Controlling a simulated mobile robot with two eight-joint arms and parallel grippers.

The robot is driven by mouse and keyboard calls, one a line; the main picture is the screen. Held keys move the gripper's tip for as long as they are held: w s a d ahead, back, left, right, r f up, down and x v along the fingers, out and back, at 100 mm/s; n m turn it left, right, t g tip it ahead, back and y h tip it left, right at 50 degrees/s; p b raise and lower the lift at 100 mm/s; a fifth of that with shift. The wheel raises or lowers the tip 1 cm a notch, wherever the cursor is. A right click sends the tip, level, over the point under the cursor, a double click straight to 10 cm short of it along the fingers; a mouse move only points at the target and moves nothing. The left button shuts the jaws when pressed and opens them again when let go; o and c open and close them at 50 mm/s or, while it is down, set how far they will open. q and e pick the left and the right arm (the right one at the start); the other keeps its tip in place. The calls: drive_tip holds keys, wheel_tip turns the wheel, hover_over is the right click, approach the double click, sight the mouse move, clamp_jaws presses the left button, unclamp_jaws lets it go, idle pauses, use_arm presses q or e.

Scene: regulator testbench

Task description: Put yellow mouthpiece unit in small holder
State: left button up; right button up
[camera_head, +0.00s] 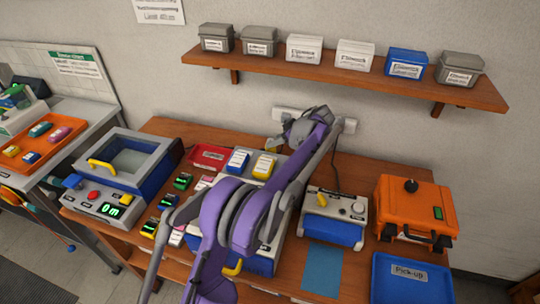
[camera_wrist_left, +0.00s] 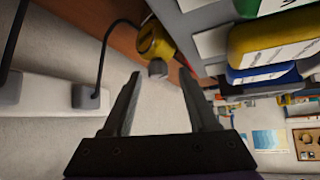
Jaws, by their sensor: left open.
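A small round yellow piece (camera_wrist_left: 155,42) with a grey stub, probably the yellow mouthpiece unit, shows in the left wrist view just ahead of the fingertips. A red part shows beside it. The gripper is apart from it. My left gripper (camera_wrist_left: 161,78) is open and empty. In the head view the left gripper (camera_head: 303,122) is at the table's back, near the wall socket. I cannot tell which object is the small holder. My right gripper is not in view.
A labelled red tray (camera_head: 208,156), a blue box (camera_head: 238,161) and a yellow box (camera_head: 264,166) stand at the table's back. A grey-blue device (camera_head: 335,214), an orange case (camera_head: 415,205) and a blue pick-up tray (camera_head: 410,291) lie right. A shelf (camera_head: 340,75) of boxes hangs above.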

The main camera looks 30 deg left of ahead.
use_arm(q)
drive_tip(key=x, duration=0.4)
drive_tip(key=shift+w+a+f, duration=0.2)
drive_tip(key=shift+w, duration=0.05)
drive_tip(key=shift+d, duration=0.1)
clamp_jaws()
drive_tip(key=shift+s, duration=0.1)
idle(0.9)
